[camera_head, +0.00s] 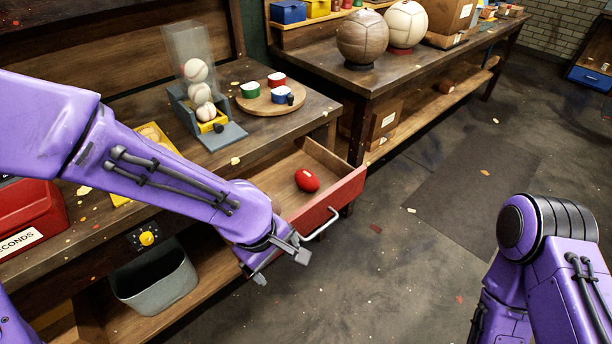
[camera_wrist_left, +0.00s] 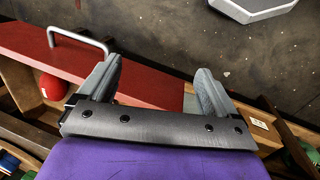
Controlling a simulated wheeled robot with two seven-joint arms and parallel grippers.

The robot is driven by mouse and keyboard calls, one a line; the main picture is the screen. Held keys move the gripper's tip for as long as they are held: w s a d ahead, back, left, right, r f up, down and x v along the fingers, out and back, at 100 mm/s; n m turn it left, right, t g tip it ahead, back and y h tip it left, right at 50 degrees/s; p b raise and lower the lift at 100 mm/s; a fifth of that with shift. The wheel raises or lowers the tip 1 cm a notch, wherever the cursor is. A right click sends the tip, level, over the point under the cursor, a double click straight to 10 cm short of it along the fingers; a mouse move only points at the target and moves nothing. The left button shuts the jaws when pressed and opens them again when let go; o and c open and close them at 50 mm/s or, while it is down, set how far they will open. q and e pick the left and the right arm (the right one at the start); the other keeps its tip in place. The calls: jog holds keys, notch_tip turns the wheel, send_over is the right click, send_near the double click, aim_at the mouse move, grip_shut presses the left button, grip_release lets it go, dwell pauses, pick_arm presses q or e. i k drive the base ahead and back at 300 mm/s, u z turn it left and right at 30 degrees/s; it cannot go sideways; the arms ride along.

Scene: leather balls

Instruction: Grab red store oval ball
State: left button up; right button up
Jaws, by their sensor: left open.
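The red oval ball (camera_head: 307,180) lies in an open wooden drawer (camera_head: 322,157) with a red front. It also shows at the left of the left wrist view (camera_wrist_left: 53,87), behind the red drawer front (camera_wrist_left: 70,55). My left gripper (camera_head: 281,268) is open and empty. In the head view it is in front of the drawer's near left side, below and left of the ball and apart from it. The silver drawer handle (camera_head: 321,226) is to its right. My right arm shows at the lower right of the head view, but its gripper is out of the picture.
A baseball dispenser (camera_head: 200,95) and a round wooden board (camera_head: 262,101) with small cups stand on the bench above the drawer. A grey bin (camera_head: 154,278) is on the lower shelf. Two large balls stand on the back bench (camera_head: 440,62). The floor at right is open.

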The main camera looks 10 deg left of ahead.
aim_at(305, 178)
jog(key=i, duration=0.95)
